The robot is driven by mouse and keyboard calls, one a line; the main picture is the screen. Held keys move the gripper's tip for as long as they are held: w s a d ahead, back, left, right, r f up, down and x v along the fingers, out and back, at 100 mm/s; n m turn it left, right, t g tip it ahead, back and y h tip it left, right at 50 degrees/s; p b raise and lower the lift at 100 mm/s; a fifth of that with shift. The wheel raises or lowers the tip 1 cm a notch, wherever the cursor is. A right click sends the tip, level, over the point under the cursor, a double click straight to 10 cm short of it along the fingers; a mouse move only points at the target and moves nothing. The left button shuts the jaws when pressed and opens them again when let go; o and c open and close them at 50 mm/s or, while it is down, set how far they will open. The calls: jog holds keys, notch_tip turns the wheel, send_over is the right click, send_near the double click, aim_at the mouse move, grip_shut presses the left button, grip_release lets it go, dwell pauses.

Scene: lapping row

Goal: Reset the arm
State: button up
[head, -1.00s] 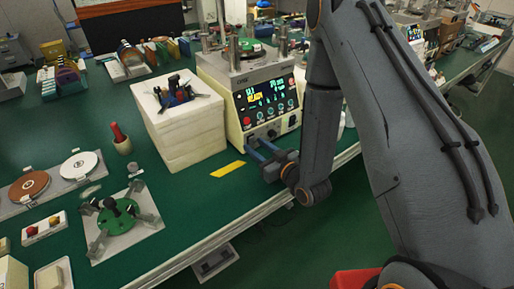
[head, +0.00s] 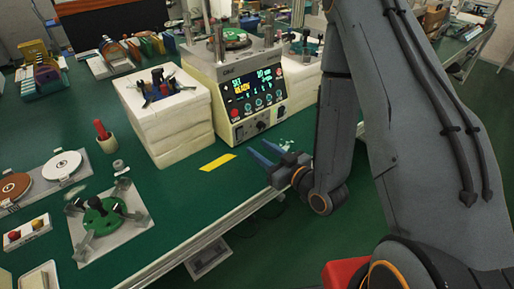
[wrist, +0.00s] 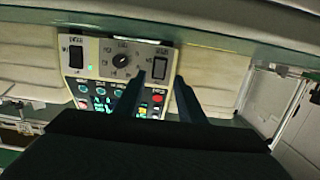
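My gripper (head: 266,153) is at the front edge of the green bench, in front of and below the lapping machine (head: 250,92). Its two blue-grey fingers are apart with nothing between them. In the wrist view the gripper (wrist: 159,83) is also open and empty, with its fingers in front of the machine's control panel (wrist: 118,75). The panel shows a knob, rocker switches and several coloured buttons. In the head view the machine's display is lit. My arm runs down from the upper right to the gripper.
A white block stack (head: 168,122) with a fixture on top stands left of the machine. A yellow strip (head: 217,162) lies on the bench. A green disc fixture (head: 103,215), a red-handled tool (head: 102,132) and lapping discs (head: 62,166) are at left. The floor right of the bench is clear.

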dwell(0.4)
jog(key=shift+w+d+f+g+h, duration=0.1)
jog(key=shift+w+d+g+h, duration=0.25)
jog(key=shift+w, duration=0.2)
jog(key=d+g+h, duration=0.1)
jog(key=w+d+g+h, duration=0.1)
jog(key=d+h, duration=0.1)
jog(key=d+g+h, duration=0.1)
jog(key=d, duration=0.1)
jog(key=shift+w+f+m, duration=0.15)
jog(key=shift+w+m, duration=0.2)
jog(key=shift+m, duration=0.05)
jog(key=s+d+g+h, duration=0.1)
jog(key=s+d+r+m+g+h, duration=0.1)
jog(key=d, duration=0.1)
jog(key=s+d+r+g+h, duration=0.1)
jog(key=shift+s+d+m, duration=0.1)
jog(key=shift+d+m, duration=0.3)
jog(key=s+d+r+m+g+h, duration=0.1)
jog(key=s+r+m+g, duration=0.3)
jog(key=s, duration=1.2)
notch_tip(320, 180, up, 4)
jog(key=shift+d+r+g, duration=0.15)
jog(key=shift+d+g, duration=0.4)
jog(key=shift+g, duration=0.6)
jog(key=shift+w+h, duration=0.1)
jog(key=shift+h, duration=0.15)
jog(key=shift+c, duration=0.6)
jog(key=shift+d, duration=0.1)
